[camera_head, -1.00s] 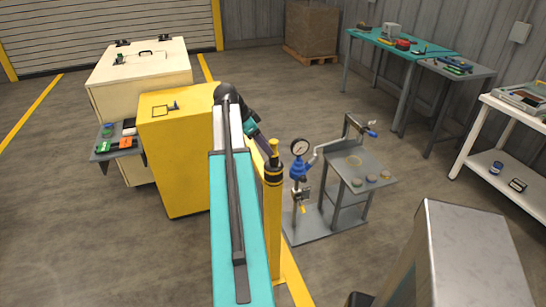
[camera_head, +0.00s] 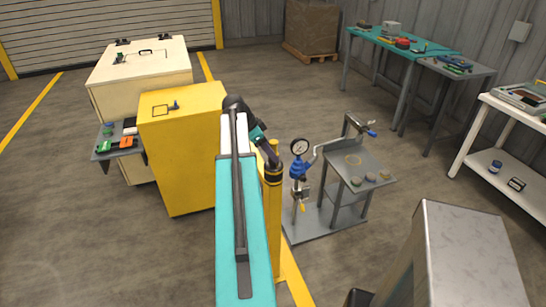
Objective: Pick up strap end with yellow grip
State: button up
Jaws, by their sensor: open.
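I cannot make out a strap end with a yellow grip for sure. A small yellow part (camera_head: 302,207) hangs under the blue gauge fitting on the grey stand, but it is too small to name. My teal and white arm reaches up the middle of the view, bends at a black joint, and comes down beside a yellow post (camera_head: 272,225). A dark band shows near the top of that post. My gripper's fingers cannot be made out; the arm's end is lost by the post.
A yellow cabinet (camera_head: 180,165) stands close left of my arm, with a cream cabinet (camera_head: 130,75) behind. The gauge (camera_head: 299,147) and grey stand (camera_head: 345,165) with several small pucks are right. A metal box (camera_head: 470,250) fills the lower right.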

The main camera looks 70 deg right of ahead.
jog(key=shift+p+x, duration=0.45)
jog(key=shift+x, duration=1.15)
grip_shut()
